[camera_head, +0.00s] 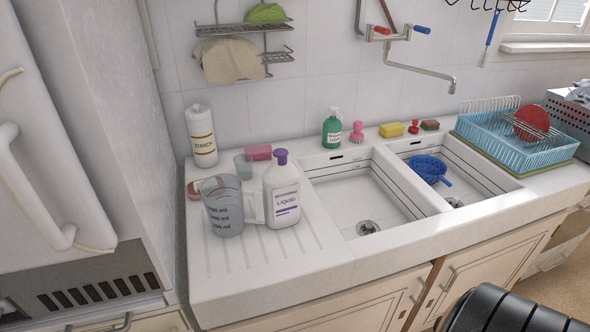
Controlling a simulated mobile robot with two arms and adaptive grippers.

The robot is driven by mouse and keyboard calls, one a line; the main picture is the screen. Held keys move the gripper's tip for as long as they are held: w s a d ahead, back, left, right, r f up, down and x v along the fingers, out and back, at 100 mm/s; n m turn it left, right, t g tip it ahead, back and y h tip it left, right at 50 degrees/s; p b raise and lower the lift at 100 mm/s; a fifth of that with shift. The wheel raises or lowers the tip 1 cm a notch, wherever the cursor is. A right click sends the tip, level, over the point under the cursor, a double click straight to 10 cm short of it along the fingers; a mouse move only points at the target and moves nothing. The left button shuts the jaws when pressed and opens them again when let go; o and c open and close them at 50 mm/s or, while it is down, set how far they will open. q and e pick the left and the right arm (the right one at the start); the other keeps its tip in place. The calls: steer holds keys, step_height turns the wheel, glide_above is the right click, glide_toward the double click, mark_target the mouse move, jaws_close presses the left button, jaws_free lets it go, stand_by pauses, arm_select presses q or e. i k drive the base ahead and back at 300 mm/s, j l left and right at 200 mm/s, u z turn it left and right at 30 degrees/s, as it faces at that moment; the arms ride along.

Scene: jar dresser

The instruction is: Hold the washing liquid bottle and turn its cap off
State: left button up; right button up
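The washing liquid bottle (281,200) is white with a printed label and stands upright on the drainboard left of the sinks. Its purple cap (281,156) is on its top. A clear measuring jug (224,208) stands close on the bottle's left, with its handle toward the bottle. Neither of my grippers shows in the head view, and nothing is holding the bottle. A black ribbed part, which seems to be of my arm, shows at the bottom right.
A starch bottle (202,136), a cup (243,166) and a pink sponge (259,152) stand behind the jug and bottle. A green soap bottle (332,132) is behind the sinks. A blue colander (429,168) is in the right sink. The drainboard's front (270,262) is clear.

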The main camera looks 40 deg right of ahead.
mark_target(281, 184)
steer(key=z, duration=1.15)
